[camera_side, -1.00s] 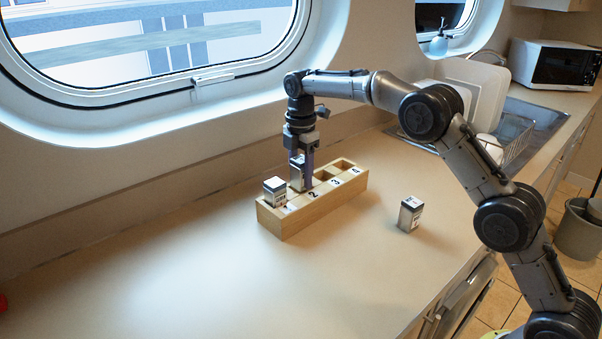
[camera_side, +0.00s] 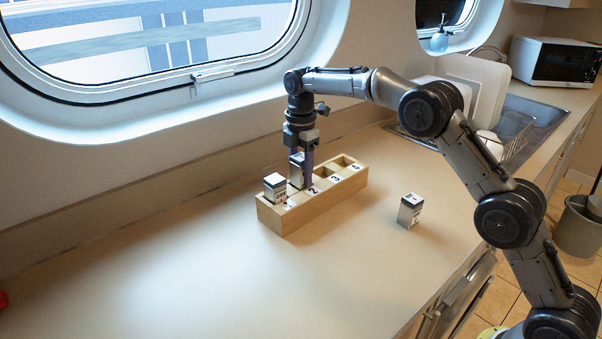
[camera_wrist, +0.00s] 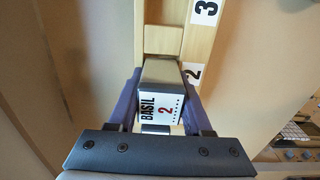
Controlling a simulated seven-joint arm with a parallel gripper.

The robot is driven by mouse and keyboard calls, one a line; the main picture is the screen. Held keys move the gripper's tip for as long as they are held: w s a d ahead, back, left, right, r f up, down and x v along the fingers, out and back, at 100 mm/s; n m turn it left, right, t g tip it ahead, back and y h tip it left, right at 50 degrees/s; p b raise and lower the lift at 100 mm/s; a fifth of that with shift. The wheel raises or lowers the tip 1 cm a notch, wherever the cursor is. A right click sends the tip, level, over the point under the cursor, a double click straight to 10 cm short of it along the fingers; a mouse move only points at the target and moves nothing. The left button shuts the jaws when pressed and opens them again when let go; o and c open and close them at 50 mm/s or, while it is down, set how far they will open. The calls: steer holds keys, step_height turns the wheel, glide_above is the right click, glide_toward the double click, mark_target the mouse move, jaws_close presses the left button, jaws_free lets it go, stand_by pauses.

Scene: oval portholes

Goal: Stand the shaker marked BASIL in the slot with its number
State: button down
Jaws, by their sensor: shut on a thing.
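Another shaker (camera_side: 275,187) stands in the rack's leftmost slot, close beside my gripper. A third shaker (camera_side: 410,211) stands on the counter to the right of the rack. Slots 3 and 4 look empty. The counter (camera_side: 200,270) in front is clear.

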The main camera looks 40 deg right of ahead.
mark_target(301, 156)
steer(key=shift+r, duration=0.3)
jaws_free()
stand_by(0.4)
steer(key=shift+r, duration=3.45)
